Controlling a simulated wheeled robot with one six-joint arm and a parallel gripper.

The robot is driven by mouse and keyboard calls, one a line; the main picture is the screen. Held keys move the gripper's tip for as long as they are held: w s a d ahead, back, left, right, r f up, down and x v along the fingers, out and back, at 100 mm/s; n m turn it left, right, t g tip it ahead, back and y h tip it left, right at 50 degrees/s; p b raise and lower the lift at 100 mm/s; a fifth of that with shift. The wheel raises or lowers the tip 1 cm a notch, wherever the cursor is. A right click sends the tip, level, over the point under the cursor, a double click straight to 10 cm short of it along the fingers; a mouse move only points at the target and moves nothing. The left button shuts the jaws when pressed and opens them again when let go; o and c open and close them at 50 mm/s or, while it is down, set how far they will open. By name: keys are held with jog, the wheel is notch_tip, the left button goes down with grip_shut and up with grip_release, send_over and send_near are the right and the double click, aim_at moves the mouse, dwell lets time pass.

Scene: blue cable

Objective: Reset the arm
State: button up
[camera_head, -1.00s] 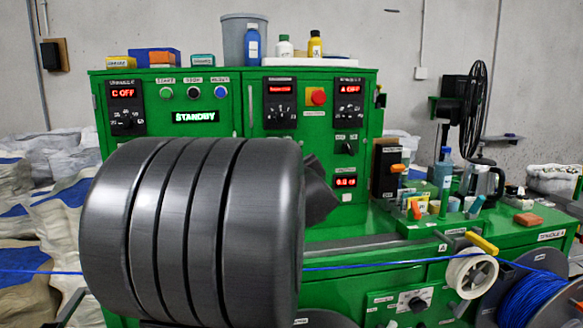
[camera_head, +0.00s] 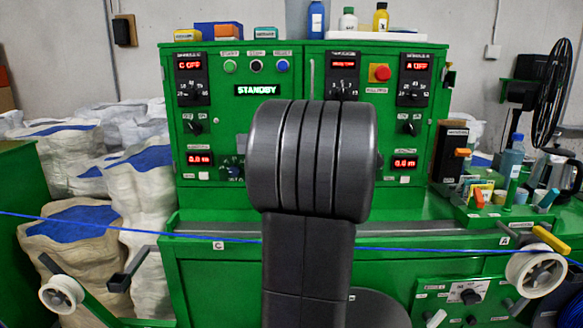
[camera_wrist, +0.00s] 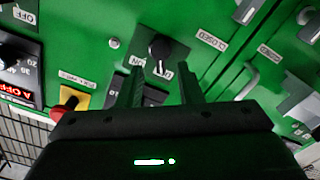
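My gripper (camera_wrist: 162,88) shows in the wrist view with its two dark fingers apart and nothing seen between them. It faces the green panel, below a black rotary knob (camera_wrist: 159,48) in the picture. I cannot tell whether the fingers touch the panel. In the head view my dark arm stands upright in the middle, in front of the green machine (camera_head: 220,285), and hides part of its panel. My gripper is not clearly visible there.
A blue cable (camera_head: 110,228) runs across the front, passing by my arm. White pulleys (camera_head: 62,294) and (camera_head: 535,272) stand at both sides. Several sacks (camera_head: 75,235) are at the left. A red button (camera_wrist: 66,106) on a yellow plate lies left of my gripper.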

jog(key=shift+w, duration=2.05)
jog(key=shift+s, duration=0.15)
jog(key=s, duration=1.3)
jog(key=w+m+p, duration=0.5)
jog(key=w+m, duration=0.4)
jog(key=w, duration=0.4)
jog(key=shift+w, duration=0.1)
